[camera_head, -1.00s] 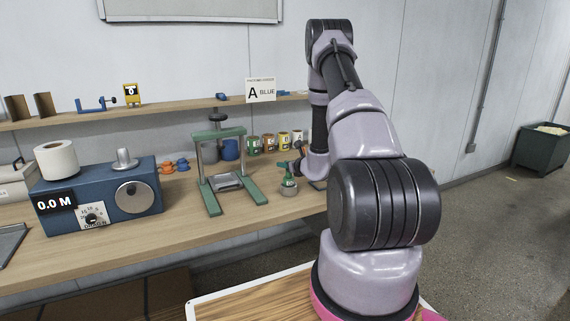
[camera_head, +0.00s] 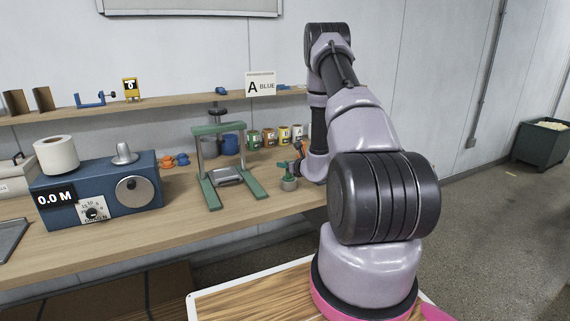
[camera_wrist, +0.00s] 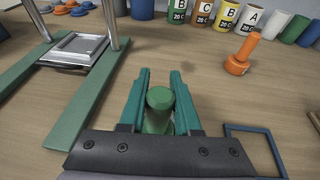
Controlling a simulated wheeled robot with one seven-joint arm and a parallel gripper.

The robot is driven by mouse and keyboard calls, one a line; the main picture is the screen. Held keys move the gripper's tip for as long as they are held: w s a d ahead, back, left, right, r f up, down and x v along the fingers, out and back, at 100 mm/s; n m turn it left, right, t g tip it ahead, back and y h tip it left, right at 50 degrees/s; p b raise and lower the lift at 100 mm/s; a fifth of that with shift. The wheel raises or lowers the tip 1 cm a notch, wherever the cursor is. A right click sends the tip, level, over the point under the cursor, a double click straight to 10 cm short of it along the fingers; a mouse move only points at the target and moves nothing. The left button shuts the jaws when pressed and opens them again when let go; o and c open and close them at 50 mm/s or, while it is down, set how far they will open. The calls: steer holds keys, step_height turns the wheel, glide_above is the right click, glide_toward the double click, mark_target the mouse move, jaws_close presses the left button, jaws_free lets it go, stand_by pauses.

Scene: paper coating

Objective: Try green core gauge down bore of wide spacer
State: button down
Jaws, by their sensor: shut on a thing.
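My gripper (camera_wrist: 160,74) has teal fingers, shut on the green core gauge (camera_wrist: 158,115). The gauge's round top shows between the fingers in the wrist view. In the head view my gripper (camera_head: 286,166) is low over the bench, just right of the green press. A squat grey round piece (camera_head: 289,184), which looks like the wide spacer, is directly under it, with a bit of green above it. Its bore is hidden, so I cannot tell how far the gauge is inside. In the wrist view the spacer is hidden below the gauge and fingers.
An orange gauge (camera_wrist: 239,56) stands ahead right on the bench. A blue square outline (camera_wrist: 229,129) lies at right. The green press (camera_head: 207,160) stands close at left. Labelled cans (camera_head: 284,136) line the back. Bare bench lies between the gripper and the orange gauge.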

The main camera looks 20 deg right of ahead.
steer(key=shift+f, duration=0.7)
steer(key=c, duration=0.5)
jaws_free()
steer(key=shift+c, duration=0.2)
steer(key=shift+s, duration=0.15)
steer(key=v, duration=1)
steer(key=shift+s, duration=0.25)
steer(key=shift+r, duration=0.1)
